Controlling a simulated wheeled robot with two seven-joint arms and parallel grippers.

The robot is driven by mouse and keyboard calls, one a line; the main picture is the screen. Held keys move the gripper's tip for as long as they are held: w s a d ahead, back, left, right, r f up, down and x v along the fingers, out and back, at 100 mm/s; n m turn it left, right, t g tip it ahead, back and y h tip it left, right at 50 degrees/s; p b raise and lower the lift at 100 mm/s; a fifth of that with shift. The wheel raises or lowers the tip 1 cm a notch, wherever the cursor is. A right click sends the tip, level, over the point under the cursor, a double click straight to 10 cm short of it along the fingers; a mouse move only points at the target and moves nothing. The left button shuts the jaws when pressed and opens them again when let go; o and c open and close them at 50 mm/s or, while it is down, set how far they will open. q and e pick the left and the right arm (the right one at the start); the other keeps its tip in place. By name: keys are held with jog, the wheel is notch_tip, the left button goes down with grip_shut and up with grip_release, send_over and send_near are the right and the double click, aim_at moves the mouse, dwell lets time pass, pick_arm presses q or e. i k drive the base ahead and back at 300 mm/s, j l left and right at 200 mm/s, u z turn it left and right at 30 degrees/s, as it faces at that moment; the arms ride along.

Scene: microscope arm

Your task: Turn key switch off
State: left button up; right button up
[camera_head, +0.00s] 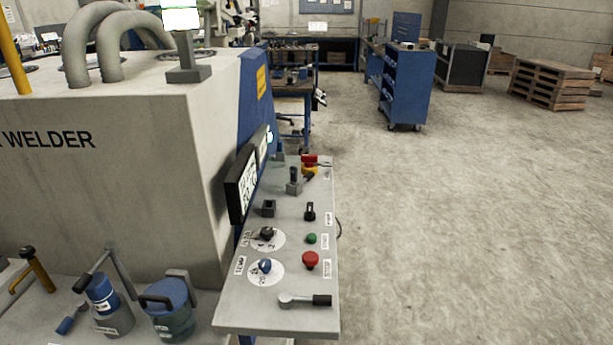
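A grey control panel (237,318) stands at the lower middle, beside the welder. On its right side, a small upright black switch (310,211) sits above a green button (311,238) and a red mushroom button (310,260). This black switch looks most like the key switch, but it is too small to tell its turned position. A red and yellow switch (309,163) is at the panel's far end. Neither of my grippers is in view.
Two dials, one black (266,233) and one blue (265,265), sit on the panel's left. A black-handled lever (308,300) lies at the near end. The welder body (120,190) blocks the left. Open concrete floor (460,220) lies to the right.

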aim_at(292, 190)
jog(key=i+l+u, duration=0.35)
jog(key=l, duration=0.35)
jog(key=l+u, duration=0.4)
jog(key=l, duration=0.35)
jog(key=l+u, duration=0.35)
jog(key=l, duration=0.45)
